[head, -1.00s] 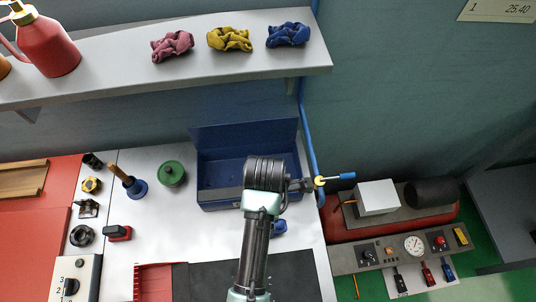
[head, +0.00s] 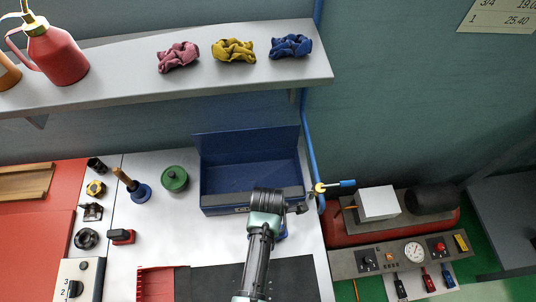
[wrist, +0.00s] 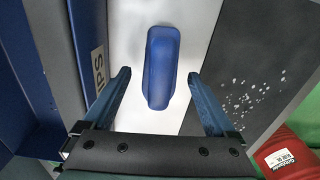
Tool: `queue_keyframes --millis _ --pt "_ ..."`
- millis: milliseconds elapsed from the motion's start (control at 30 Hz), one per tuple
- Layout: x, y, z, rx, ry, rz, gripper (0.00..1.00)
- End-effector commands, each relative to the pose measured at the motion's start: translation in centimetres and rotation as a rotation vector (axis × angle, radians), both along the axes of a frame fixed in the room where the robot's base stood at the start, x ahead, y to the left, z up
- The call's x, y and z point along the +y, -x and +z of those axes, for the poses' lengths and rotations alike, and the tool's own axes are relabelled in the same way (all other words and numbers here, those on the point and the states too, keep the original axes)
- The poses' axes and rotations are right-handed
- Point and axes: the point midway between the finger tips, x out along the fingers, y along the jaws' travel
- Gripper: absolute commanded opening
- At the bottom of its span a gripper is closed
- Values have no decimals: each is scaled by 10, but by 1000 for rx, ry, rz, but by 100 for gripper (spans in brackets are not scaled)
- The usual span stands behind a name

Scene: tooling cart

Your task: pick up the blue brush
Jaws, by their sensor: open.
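The blue brush (wrist: 161,68) lies on the light worktop in the wrist view, long side running away from my gripper. Its smooth blue back shows; no bristles can be seen. My gripper (wrist: 157,77) is open and empty, with one finger to the left of the brush and one to the right, and a gap on both sides. How far the fingers are above it I cannot tell. In the head view only a blue edge of the brush (head: 283,233) shows beside my arm, which hides the rest and my fingers.
An open blue toolbox (head: 225,175) stands just behind the brush; its labelled wall is left in the wrist view. A dark mat (head: 210,284) lies on the near side. A green lidded pot (head: 174,179) stands left. A shelf (head: 120,88) with rags overhangs the back.

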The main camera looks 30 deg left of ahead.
Motion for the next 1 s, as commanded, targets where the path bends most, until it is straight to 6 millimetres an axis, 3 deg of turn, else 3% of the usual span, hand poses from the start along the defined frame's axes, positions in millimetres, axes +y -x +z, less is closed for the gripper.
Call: queue_keyframes --millis 100,600,1000 --pt "0 0 0 0 0 0 88" --pt "0 0 0 1 1 0 0" --pt "0 0 6 0 0 0 0"
